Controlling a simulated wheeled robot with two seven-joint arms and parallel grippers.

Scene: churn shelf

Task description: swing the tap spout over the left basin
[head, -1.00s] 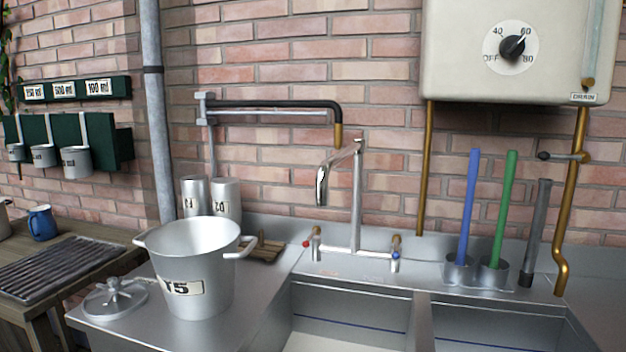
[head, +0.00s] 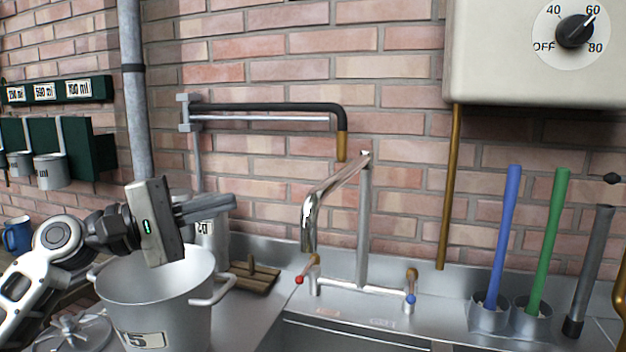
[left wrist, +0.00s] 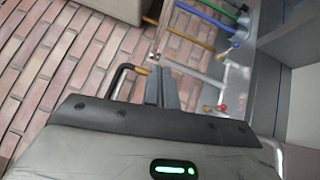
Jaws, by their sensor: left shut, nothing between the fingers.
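The chrome tap spout (head: 332,196) runs from the top of its upright post (head: 364,220) toward the left and the camera, its end bent down. The left basin (head: 345,340) shows only as a strip at the bottom edge, below the tap. The tap has a red handle (head: 299,279) and a blue one (head: 411,297). My left gripper (head: 232,202) is shut and empty, left of the spout and apart from it, above the pot's right side. In the left wrist view its closed fingers (left wrist: 162,86) point toward the tap and hide part of it. My right gripper is not in view.
A large metal pot (head: 160,290) stands below my left gripper. A black wall pipe (head: 270,107) with a brass end hangs above the spout. Blue (head: 503,235) and green (head: 546,240) rods stand at the right. A heater box (head: 530,60) hangs upper right.

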